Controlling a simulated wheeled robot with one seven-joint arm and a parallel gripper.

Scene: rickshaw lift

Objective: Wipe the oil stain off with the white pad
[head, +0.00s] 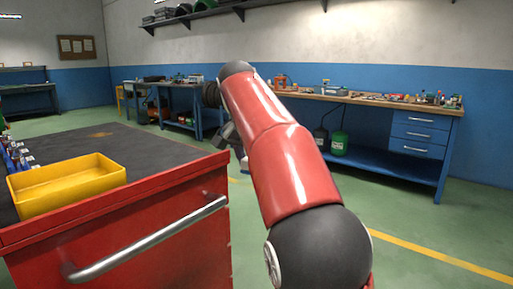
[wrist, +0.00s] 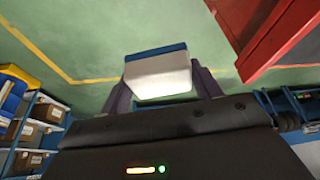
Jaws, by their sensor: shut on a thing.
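The white pad (wrist: 160,75), a white block with a blue edge, is between the two dark fingers of my gripper (wrist: 161,84) in the wrist view. My gripper is shut on it and holds it in the air, with green floor behind. In the head view my gripper (head: 228,138) is mostly hidden behind my red arm, just beyond the right side of the red cart. A brownish stain (head: 100,134) shows on the dark top of the red cart (head: 150,245), to the left of my gripper.
A yellow tray (head: 68,186) stands on the cart's near left part, beside several small tools at the left edge. The cart has a metal handle (head: 150,242). A blue workbench (head: 400,165) stands along the back wall. The cart top around the stain is clear.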

